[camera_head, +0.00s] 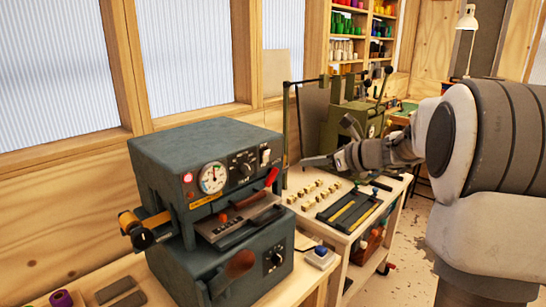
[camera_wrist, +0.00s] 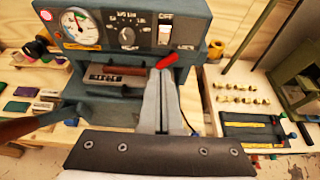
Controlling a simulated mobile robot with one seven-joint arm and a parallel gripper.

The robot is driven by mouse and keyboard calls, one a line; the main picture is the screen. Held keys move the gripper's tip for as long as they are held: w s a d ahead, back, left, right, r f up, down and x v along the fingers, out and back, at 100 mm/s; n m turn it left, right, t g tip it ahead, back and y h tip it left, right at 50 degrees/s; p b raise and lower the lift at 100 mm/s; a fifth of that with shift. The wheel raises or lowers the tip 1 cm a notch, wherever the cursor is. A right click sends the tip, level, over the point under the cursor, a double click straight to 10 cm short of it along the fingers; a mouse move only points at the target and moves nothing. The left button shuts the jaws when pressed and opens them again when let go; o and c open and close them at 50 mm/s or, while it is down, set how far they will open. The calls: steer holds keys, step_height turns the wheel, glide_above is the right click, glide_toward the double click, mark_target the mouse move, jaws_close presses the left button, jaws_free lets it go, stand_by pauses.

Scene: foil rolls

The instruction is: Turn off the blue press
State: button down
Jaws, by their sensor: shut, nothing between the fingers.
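The blue-grey press (camera_head: 165,160) stands on the wooden bench at the left. Its front panel carries a pressure gauge, a dial and a white rocker switch (camera_head: 265,156) at the right end. In the wrist view the switch (camera_wrist: 164,34) sits under an "OFF" label, above my fingers. A round pinkish-red lamp (camera_head: 188,178) at the panel's left looks lit; it also shows in the wrist view (camera_wrist: 45,15). My gripper (camera_head: 303,162) is shut and empty, to the right of the press and apart from it. In the wrist view its fingertips (camera_wrist: 161,73) point toward the panel, below the switch.
A red-handled lever (camera_head: 271,177) projects from the press, close to my fingertips in the wrist view. Small brass pieces (camera_head: 315,190) and a dark tray (camera_head: 350,208) lie on the bench to the right. A green machine (camera_head: 345,125) stands behind.

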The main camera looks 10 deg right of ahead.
steer(key=shift+w, duration=0.1)
steer(key=p, duration=0.2)
glide_toward(264, 157)
steer(key=x, duration=0.5)
steer(key=shift+d+f, duration=0.1)
steer(key=shift+f, duration=0.3)
steer(key=shift+w+a+r, duration=0.1)
steer(key=shift+w+a, duration=0.15)
steer(key=shift+w, duration=0.15)
steer(key=shift+r, duration=0.1)
